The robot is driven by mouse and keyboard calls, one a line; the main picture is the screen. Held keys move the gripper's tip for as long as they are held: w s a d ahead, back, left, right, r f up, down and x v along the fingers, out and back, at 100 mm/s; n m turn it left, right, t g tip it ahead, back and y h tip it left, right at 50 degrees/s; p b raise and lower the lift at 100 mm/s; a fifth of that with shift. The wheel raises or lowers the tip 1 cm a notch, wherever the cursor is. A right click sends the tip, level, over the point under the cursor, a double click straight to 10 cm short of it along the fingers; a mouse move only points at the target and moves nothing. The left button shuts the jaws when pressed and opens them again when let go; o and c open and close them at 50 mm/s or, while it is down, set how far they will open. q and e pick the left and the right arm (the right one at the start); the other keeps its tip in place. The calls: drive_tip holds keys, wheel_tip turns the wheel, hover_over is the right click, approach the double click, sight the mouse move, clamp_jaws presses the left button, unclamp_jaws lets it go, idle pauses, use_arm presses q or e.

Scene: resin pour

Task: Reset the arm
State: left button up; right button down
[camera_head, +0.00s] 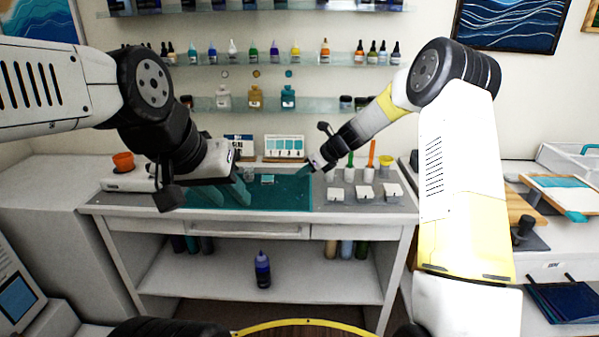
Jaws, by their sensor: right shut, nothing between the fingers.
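My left gripper (223,193) hangs over the left part of the teal work mat (275,200). Its two fingers look spread apart, with nothing visible between them. My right arm reaches back across the picture, and my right gripper (303,172) is near the back right of the mat. Its fingers are shut with nothing in them. A small pale block (267,179) lies on the mat between the grippers.
Several white containers (363,193) and cups with coloured sticks (350,160) stand right of the mat. A white scale (130,181) with an orange cup (123,161) is at the left. A dark blue bottle (262,270) stands on the lower shelf. Bottles line the wall shelves (265,63).

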drive_tip(key=s+d+r+n+h, duration=0.1)
drive_tip(key=s+d+r+n, duration=0.2)
drive_tip(key=s+r+n, duration=0.45)
drive_tip(key=s+d+r+n+h, duration=0.1)
drive_tip(key=s+d+r+n, duration=0.35)
drive_tip(key=s+r, duration=0.5)
drive_tip(key=s+d+n+h, duration=0.1)
drive_tip(key=s+d+n, duration=0.2)
drive_tip(key=s, duration=0.5)
drive_tip(key=s+d+n+h, duration=0.1)
drive_tip(key=s+d+n, duration=0.2)
drive_tip(key=s+n, duration=0.3)
drive_tip(key=s+d+n+t+h, duration=0.1)
drive_tip(key=s+d+n, duration=0.2)
drive_tip(key=s, duration=0.7)
drive_tip(key=shift+s+r+n, duration=0.3)
drive_tip(key=shift+r+n, duration=0.15)
drive_tip(key=shift+n, duration=0.25)
